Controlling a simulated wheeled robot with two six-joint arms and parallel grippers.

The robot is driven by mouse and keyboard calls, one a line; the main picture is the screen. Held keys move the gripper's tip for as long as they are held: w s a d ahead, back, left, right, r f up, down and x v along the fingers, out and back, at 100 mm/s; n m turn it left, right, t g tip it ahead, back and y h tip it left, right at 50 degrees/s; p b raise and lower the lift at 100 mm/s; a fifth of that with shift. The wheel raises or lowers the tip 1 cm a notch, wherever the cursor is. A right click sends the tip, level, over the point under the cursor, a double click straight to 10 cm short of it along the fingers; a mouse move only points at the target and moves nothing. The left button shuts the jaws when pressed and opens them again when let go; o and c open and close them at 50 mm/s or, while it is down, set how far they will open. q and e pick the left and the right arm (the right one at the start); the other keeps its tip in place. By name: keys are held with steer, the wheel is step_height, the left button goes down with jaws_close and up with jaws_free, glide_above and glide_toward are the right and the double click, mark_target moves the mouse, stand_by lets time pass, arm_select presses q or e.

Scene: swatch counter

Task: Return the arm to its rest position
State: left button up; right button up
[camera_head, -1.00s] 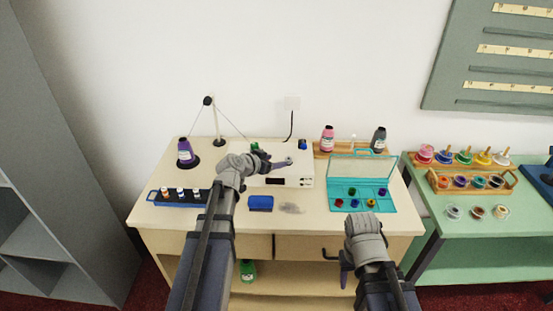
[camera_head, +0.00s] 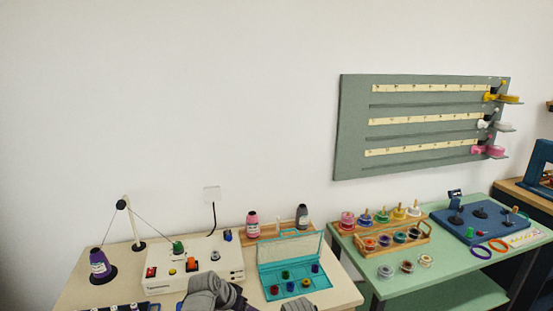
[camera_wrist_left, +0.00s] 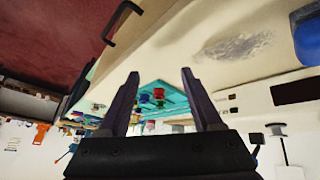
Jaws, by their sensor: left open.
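My left gripper shows in the left wrist view (camera_wrist_left: 160,92) with its two dark fingers apart and nothing between them. Beyond the fingers, that view shows the teal case (camera_wrist_left: 172,98) with small coloured pots and the cream counter top (camera_wrist_left: 165,50), turned on its side. In the head view, my grey left wrist is at the bottom edge, in front of the white machine (camera_head: 203,262); its fingers cannot be made out there. Only a sliver of my right arm shows at the bottom edge, and its gripper is out of the picture.
The teal case (camera_head: 290,283) stands open right of my left wrist. A purple bottle (camera_head: 99,264) stands at the left. Pink (camera_head: 252,225) and grey (camera_head: 302,217) bottles stand behind. A green table (camera_head: 375,265) with jars is at the right. The wall board (camera_head: 355,140) hangs above it.

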arm_select(q)
steer(key=s+d+f+g+y, duration=0.1)
steer(key=s+g+y, duration=0.1)
steer(key=s, duration=0.6)
steer(key=s+d+f+n+g+y, duration=0.1)
steer(key=s+d+f+g+y, duration=0.1)
steer(key=s, duration=0.6)
steer(key=shift+s+d+f+g+y, duration=0.15)
steer(key=shift+s+d+g+y, duration=0.2)
steer(key=shift+g+y, duration=0.45)
